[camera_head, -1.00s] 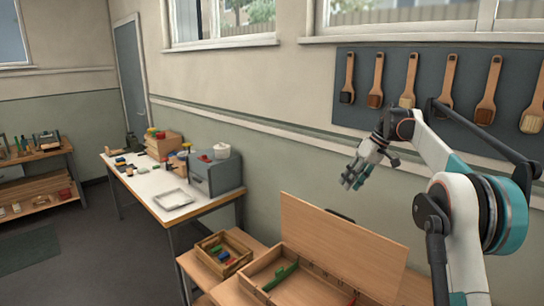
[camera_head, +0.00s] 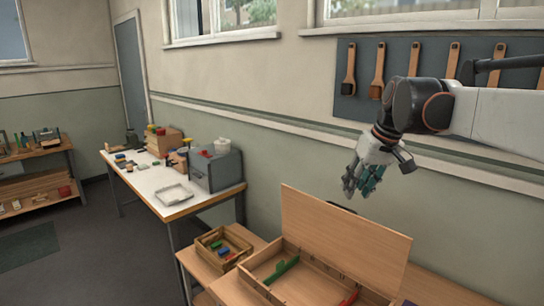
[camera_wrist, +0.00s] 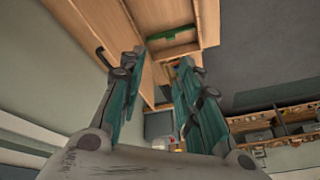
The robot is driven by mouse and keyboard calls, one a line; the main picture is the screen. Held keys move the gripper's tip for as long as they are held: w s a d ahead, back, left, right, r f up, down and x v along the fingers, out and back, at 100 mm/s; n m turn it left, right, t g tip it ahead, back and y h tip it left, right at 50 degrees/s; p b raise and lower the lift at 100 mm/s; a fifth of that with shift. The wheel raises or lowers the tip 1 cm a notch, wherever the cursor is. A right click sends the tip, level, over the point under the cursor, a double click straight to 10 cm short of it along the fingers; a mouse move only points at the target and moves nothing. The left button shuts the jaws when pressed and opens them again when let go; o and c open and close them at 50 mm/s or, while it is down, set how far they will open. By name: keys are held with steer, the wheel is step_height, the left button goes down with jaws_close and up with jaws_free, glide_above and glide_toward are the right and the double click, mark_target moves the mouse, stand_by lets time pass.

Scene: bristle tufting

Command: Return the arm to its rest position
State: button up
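My gripper (camera_head: 362,182) hangs from my arm in front of the wall, above and behind the open lid of a wooden box. Its fingers point down. In the wrist view the two teal-padded fingers (camera_wrist: 160,62) stand apart with nothing held between them. My white forearm reaches in from the right edge in the head view, in front of part of the brush board. The wooden box (camera_head: 246,281) has its lid (camera_head: 345,238) raised. A green piece (camera_head: 281,271) and a red piece (camera_head: 348,299) lie inside the box; the green piece also shows in the wrist view (camera_wrist: 170,33).
Several brushes hang on a dark wall board (camera_head: 362,105). A small wooden crate (camera_head: 222,266) with coloured blocks stands left of the box. A white-topped table (camera_head: 150,184) holds a grey machine (camera_head: 215,170) and a tray. Open floor lies at left.

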steer(key=s+f+m+t+b, duration=0.1)
steer(key=s+f, duration=0.5)
steer(key=s, duration=0.3)
steer(key=s+a+f+m+t+h+b, duration=0.1)
steer(key=s+f, duration=0.5)
steer(key=s, duration=0.3)
steer(key=s+f+t+h+b, duration=0.1)
steer(key=s+f+b, duration=0.1)
steer(key=s+f, duration=0.4)
steer(key=s, duration=0.4)
steer(key=shift+a+f+m+t, duration=0.15)
steer(key=shift+a+m+t, duration=0.15)
steer(key=shift+m, duration=0.1)
steer(key=shift+d, duration=0.1)
